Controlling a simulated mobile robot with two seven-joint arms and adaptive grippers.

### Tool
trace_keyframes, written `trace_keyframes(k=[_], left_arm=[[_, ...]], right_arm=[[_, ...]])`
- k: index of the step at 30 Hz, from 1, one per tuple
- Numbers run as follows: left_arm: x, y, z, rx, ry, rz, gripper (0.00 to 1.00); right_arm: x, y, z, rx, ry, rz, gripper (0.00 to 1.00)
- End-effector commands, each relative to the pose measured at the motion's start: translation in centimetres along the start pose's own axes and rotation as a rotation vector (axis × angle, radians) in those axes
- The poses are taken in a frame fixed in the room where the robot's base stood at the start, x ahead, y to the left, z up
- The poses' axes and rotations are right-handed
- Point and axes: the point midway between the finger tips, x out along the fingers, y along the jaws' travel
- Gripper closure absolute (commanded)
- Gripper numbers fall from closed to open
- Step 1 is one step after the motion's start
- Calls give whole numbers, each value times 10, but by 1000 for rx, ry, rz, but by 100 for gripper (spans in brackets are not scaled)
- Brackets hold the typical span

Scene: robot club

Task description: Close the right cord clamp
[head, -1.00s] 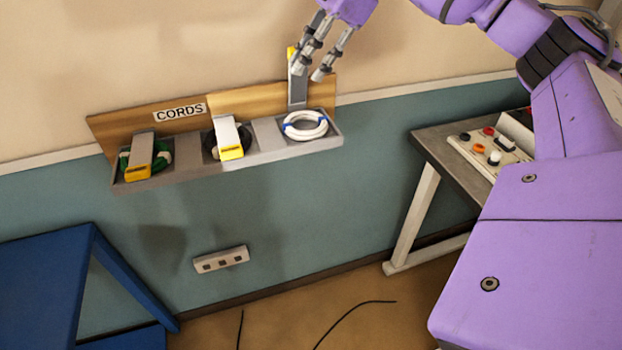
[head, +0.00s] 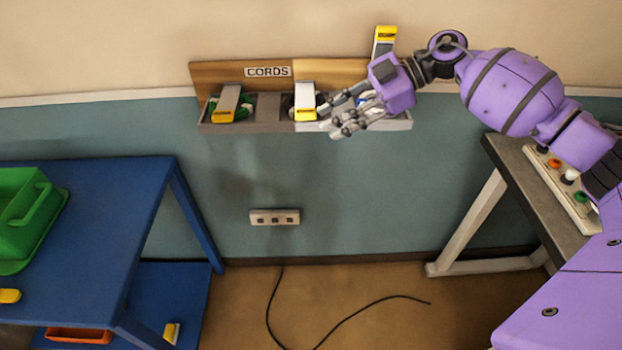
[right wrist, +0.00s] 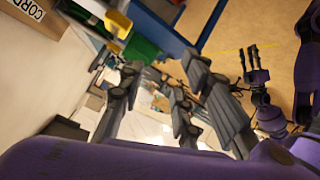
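The right cord clamp (head: 383,42) stands upright, raised open above the right end of the cord rack, its yellow tip on top. My right gripper (head: 342,118) is open and empty in front of the rack's right part, below and left of the raised clamp. Its spread fingers also show in the right wrist view (right wrist: 165,95). The gripper hides most of the right tray and its cord; only a bit of blue (head: 364,98) shows. My left gripper (right wrist: 255,58) shows small in the right wrist view, fingers apart; it is outside the head view.
The middle clamp (head: 305,101) and left clamp (head: 227,102) are folded down over their cords. A blue table (head: 110,200) with a green bin (head: 25,215) stands left. A grey bench (head: 515,165) with a button panel (head: 562,180) stands right.

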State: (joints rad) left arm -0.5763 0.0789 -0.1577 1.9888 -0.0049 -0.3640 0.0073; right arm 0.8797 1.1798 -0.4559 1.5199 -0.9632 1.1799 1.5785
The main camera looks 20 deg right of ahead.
Motion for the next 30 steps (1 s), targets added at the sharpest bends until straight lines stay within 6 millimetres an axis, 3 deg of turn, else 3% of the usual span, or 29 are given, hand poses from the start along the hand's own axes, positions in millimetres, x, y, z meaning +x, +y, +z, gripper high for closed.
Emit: trace_keyframes(k=[3, 15, 23, 30], left_arm=[[0, 0, -2, 0, 3, 0, 69], [-1, 0, -9, 0, 14, 0, 69], [-2, 0, -15, 0, 22, -1, 69], [-3, -1, -19, 0, 29, -1, 69]], right_arm=[[25, -12, 1, -1, 81, 32, 69], [92, -49, 6, 40, 324, 261, 69], [120, -78, 24, 144, 407, 502, 69], [131, -107, 55, 274, 388, 713, 69]])
